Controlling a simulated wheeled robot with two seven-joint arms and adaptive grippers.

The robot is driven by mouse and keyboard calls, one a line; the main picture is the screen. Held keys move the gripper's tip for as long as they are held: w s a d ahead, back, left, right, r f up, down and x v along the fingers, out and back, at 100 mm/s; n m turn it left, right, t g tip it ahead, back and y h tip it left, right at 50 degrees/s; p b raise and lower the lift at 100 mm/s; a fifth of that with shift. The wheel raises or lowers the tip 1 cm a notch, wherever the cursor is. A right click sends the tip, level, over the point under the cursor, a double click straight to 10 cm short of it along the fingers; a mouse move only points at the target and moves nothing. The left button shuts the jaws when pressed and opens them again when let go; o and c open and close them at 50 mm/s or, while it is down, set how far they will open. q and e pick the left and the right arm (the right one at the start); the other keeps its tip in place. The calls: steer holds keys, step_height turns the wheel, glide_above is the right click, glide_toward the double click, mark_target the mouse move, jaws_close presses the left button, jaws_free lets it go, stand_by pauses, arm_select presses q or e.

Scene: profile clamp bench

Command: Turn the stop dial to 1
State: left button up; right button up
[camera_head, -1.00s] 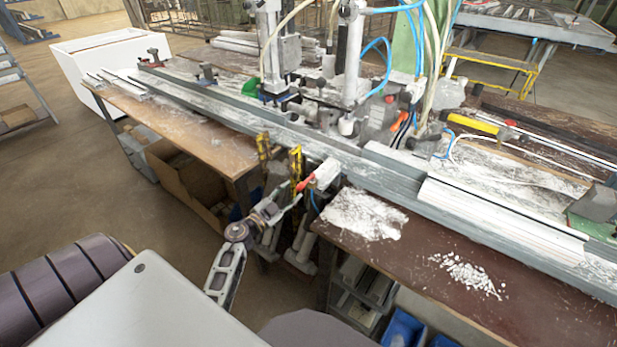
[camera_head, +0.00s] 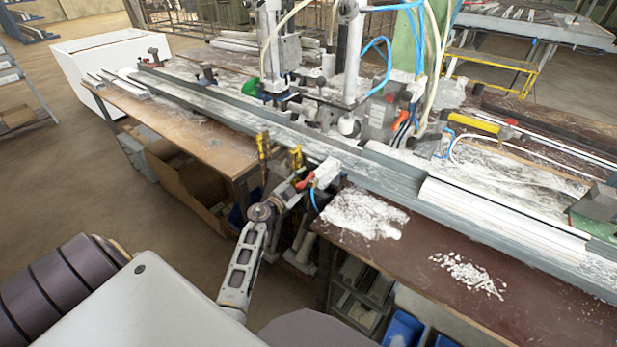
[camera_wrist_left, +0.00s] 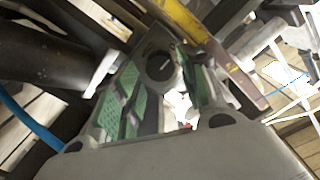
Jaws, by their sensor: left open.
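My left gripper (camera_head: 294,184) reaches in beside the front edge of the clamp bench, close to a red lever (camera_head: 304,181) and a white block (camera_head: 326,172). In the left wrist view the gripper (camera_wrist_left: 166,88) is open, with green pads on both fingers. A round black knob (camera_wrist_left: 160,65), which may be the stop dial, shows between the fingers on a dark face. Its setting is too small and blurred to read. I cannot tell whether the fingers touch it. In the head view I cannot make out the dial. My right gripper is not in view.
Yellow-and-black clamps (camera_head: 263,147) stand close to the gripper at the bench edge. A long grey profile rail (camera_head: 400,180) runs across the bench, with white profiles (camera_head: 500,215) on its right part. A cardboard box (camera_head: 187,182) sits below the left bench.

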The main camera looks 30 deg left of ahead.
arm_select(q)
steer(key=shift+w+d, duration=0.1)
steer(key=shift+w, duration=1.35)
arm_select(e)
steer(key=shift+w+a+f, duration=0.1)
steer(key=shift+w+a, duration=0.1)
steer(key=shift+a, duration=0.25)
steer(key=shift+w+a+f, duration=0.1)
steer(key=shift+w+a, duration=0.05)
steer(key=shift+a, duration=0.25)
arm_select(q)
steer(key=c, duration=0.6)
steer(key=shift+c, duration=0.7)
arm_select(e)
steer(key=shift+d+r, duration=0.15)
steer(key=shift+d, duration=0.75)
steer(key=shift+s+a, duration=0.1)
